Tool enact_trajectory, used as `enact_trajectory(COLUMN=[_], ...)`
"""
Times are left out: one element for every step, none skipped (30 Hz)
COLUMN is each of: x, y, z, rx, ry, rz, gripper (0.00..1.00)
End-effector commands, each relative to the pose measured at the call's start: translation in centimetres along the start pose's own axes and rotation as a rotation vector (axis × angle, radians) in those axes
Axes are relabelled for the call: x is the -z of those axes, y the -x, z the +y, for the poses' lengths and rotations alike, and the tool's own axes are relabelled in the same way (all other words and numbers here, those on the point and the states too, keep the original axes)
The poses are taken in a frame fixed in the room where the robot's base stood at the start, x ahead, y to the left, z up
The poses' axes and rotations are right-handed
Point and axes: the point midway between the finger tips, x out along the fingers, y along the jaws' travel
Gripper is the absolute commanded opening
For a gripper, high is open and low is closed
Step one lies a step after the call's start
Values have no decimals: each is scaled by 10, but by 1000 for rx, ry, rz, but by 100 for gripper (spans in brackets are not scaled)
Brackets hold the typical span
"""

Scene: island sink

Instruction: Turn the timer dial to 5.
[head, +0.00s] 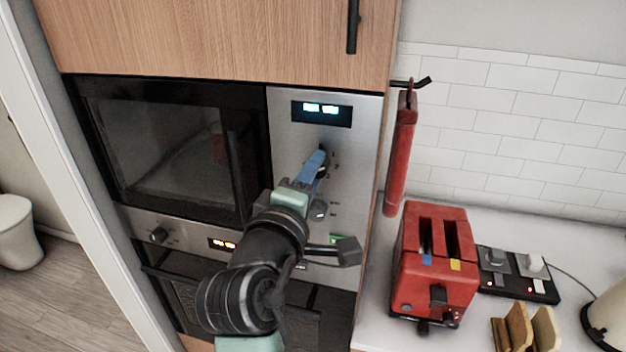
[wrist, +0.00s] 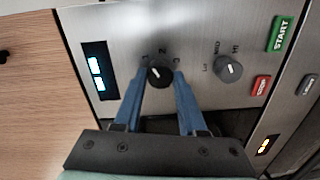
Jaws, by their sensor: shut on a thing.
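The timer dial (wrist: 159,75) is a round black knob with a light pointer mark on the silver microwave panel. The figures 1, 2 and 3 show around its upper side in the wrist view; the rest of its scale is hidden or too small to read. My gripper (head: 319,158) reaches up to the panel, and its two blue fingers are shut on the dial, one on each side. In the head view the dial (head: 323,173) is mostly covered by the fingers. The lit display (head: 321,109) is above the dial; its digits are unreadable.
A second grey knob (wrist: 229,68) marked with power levels is close by, then a green START button (wrist: 282,33) and a red button (wrist: 261,86). The microwave door handle (head: 240,165) is left of my gripper. A red toaster (head: 420,292) stands on the counter at right.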

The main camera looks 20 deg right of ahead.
Motion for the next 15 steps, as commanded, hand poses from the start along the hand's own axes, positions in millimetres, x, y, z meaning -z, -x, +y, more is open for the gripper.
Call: enact_trajectory(x=[0,0,0,0,0,0,0,0,0,0,0,0,0,0,0], y=[0,0,0,0,0,0,0,0,0,0,0,0,0,0,0], z=[-3,-3,-3,-3,-3,-3,-3,-3,-3,-3,-3,-3,-3,-3,-3], rx=[4,5,5,6,7,8,10,11,12,13,14,15,16,16,17], ry=[-47,-76,-113,-141,-170,-208,-237,-264,-302,-330,-360,-398,-426,-455,-492], rz=[3,4,5,6,7,9,11,12,13,14,15,17,18,20,21], gripper=[0,0,0,0,0,0,0,0,0,0,0,0,0,0,0])
